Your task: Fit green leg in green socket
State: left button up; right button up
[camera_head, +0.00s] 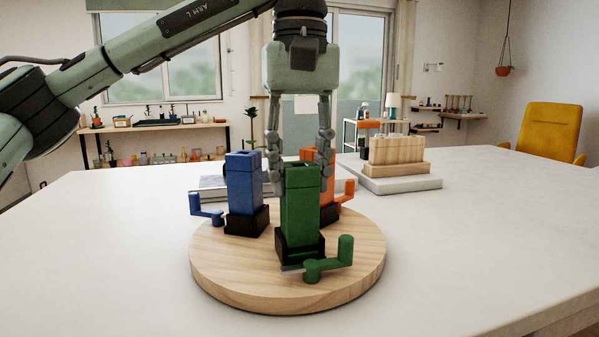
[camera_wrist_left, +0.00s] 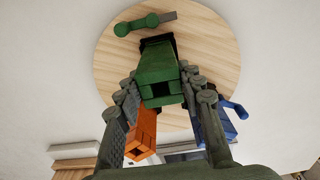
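The green leg (camera_head: 299,205) stands upright at the black green-marked socket (camera_head: 300,246), at the front of the round wooden board (camera_head: 215,270). Whether it is fully seated cannot be told. The green lever (camera_head: 335,260) sticks out to the right of the socket. My left gripper (camera_head: 301,175) points down from above, shut on the green leg's upper part, one finger on each side. In the left wrist view the green leg (camera_wrist_left: 160,75) lies between the fingertips (camera_wrist_left: 160,85). My right gripper is not in view.
A blue leg (camera_head: 244,185) with its blue lever (camera_head: 205,212) stands to the left on the board. An orange leg (camera_head: 326,208) with its lever stands behind, partly hidden. A wooden block rack (camera_head: 397,152) sits on a pale slab farther back. The white tabletop (camera_head: 470,230) is clear on the right.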

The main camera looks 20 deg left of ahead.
pick_arm(q)
jog(key=o, duration=0.4)
jog(key=shift+o, duration=0.2)
jog(key=shift+r, duration=0.25)
notch_tip(320, 180, up, 12)
jog(key=p, duration=0.4)
jog(key=shift+f, duration=0.2)
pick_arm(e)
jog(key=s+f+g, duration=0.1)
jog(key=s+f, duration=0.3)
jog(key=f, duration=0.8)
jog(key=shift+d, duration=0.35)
